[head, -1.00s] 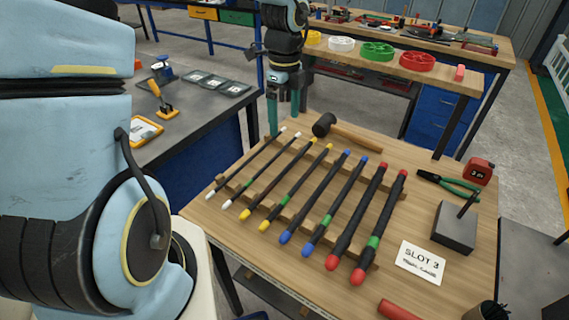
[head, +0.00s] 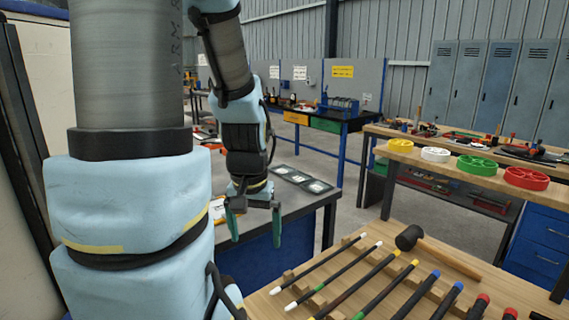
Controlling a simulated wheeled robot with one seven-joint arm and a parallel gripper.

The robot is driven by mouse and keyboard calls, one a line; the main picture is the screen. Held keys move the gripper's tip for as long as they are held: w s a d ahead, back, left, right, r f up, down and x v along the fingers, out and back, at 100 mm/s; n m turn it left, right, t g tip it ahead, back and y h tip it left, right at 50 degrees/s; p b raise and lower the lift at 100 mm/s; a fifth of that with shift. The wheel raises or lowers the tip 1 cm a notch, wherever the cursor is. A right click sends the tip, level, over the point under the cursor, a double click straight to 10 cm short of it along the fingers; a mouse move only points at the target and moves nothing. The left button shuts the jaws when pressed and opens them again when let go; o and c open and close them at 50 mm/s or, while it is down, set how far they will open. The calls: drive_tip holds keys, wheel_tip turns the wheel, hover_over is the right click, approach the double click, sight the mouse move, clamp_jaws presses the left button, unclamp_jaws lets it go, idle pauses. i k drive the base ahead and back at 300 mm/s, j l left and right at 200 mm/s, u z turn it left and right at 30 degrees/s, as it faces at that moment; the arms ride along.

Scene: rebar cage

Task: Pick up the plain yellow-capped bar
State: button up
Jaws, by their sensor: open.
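The plain yellow-capped bar (head: 355,285) is a dark rod with yellow ends and no green band. It lies on the wooden bench in a row of bars, right of the white-capped pair; its near end is at the bottom edge of the head view. A second yellow-capped bar (head: 387,288), with a green band, lies just right of it. My gripper (head: 255,243) is open and empty, fingers pointing down. In the picture it is left of and above the bars, apart from them, in front of the grey table.
A plain white-capped bar (head: 320,262) and a green-banded one (head: 338,275) lie left of the target. Blue- and red-capped bars lie to its right, partly cut off. A black mallet (head: 409,237) lies behind the bars. The grey table (head: 310,190) stands beyond.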

sight(319, 315)
drive_tip(key=z, duration=0.8)
drive_tip(key=k+l+z, duration=0.4)
drive_tip(key=l+z, duration=0.25)
drive_tip(key=k+l+z, duration=0.3)
drive_tip(key=l+z, duration=0.3)
drive_tip(key=k+l, duration=0.1)
drive_tip(key=l, duration=0.5)
drive_tip(key=k+l+z, duration=0.1)
drive_tip(key=l, duration=0.5)
drive_tip(key=k+l, duration=0.15)
drive_tip(key=l, duration=0.45)
drive_tip(key=u, duration=0.25)
drive_tip(key=j+u, duration=0.4)
drive_tip(key=i+j+u, duration=0.15)
drive_tip(key=u, duration=0.2)
drive_tip(key=i+j+u, duration=0.15)
drive_tip(key=u, duration=0.25)
drive_tip(key=i+j+u, duration=0.25)
drive_tip(key=i+j, duration=0.6)
drive_tip(key=i+j+u, duration=0.2)
drive_tip(key=i+j, duration=0.55)
drive_tip(key=i, duration=0.2)
